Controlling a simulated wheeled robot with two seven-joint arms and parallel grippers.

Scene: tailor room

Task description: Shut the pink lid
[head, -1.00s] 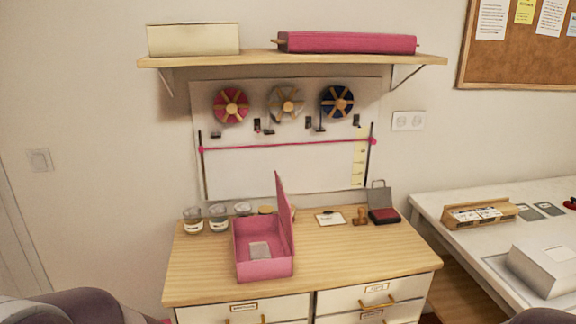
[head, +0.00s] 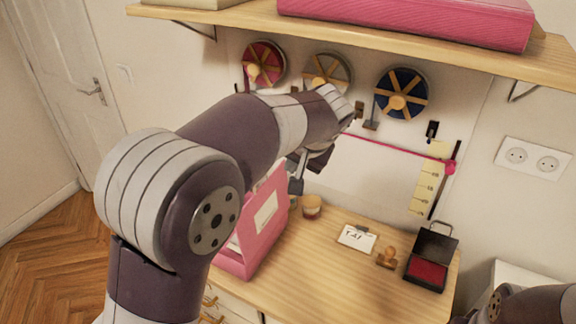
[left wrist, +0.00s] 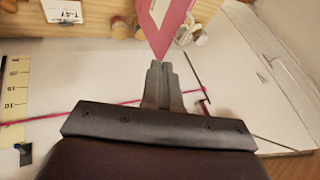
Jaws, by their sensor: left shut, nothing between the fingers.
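The pink lid (head: 268,212) stands up, open, from the right side of the pink box (head: 234,264) on the wooden dresser top. Its outer face with a pale label faces right. My arm hides much of the box and part of the lid. My left gripper (head: 296,186) is shut and empty, close to the lid's upper edge. In the left wrist view a pink corner of the lid (left wrist: 157,38) is right at the tips of the shut left gripper (left wrist: 160,68); I cannot tell if they touch. My right gripper is out of view.
A jar (head: 311,206), a card (head: 357,238), a wooden stamp (head: 387,257) and an open ink pad (head: 430,265) stand to the right on the dresser. A shelf (head: 350,35) and ribbon spools (head: 399,94) are above. The front right of the top is clear.

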